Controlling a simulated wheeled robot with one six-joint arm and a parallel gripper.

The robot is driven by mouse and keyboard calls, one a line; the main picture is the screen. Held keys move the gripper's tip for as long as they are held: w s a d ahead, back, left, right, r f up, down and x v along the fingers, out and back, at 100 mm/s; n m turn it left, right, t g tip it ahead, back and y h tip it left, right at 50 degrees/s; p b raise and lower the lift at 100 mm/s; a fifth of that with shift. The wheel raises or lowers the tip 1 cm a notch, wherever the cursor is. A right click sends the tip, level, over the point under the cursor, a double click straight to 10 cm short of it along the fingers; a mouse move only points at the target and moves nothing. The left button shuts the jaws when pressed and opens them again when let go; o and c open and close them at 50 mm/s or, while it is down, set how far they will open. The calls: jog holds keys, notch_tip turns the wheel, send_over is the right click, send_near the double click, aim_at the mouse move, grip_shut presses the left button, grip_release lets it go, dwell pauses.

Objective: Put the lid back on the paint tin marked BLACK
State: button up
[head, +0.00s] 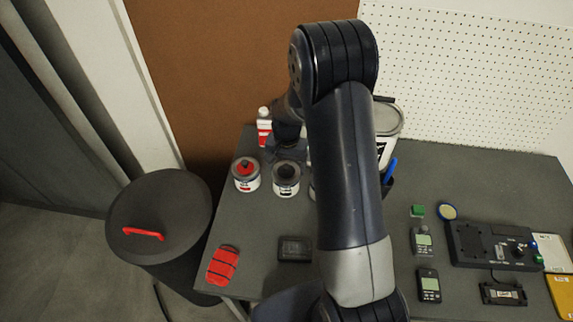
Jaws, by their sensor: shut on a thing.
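A small white-and-dark tin (286,186) with a dark round top centre stands on the table, left of my arm. Its label is too small to read. A similar tin with a red top centre (246,184) stands just left of it. My gripper (286,150) reaches down from my raised arm, just behind the dark-topped tin in the picture. It is shut, and the thing in its jaws, apparently the lid, is too small and dark to make out clearly. My arm hides part of the table to the right.
A red-and-white bottle (264,127) stands behind the tins. A large pale tub (388,120) is partly behind my arm. Meters and a dark device (480,246) fill the right. A bin (160,215) stands left.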

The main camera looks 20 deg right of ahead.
jog(key=o, duration=1)
jog(key=shift+c, duration=0.2)
jog(key=shift+r, duration=0.1)
jog(key=shift+r+p, duration=2.25)
jog(key=shift+r, duration=1.2)
grip_shut()
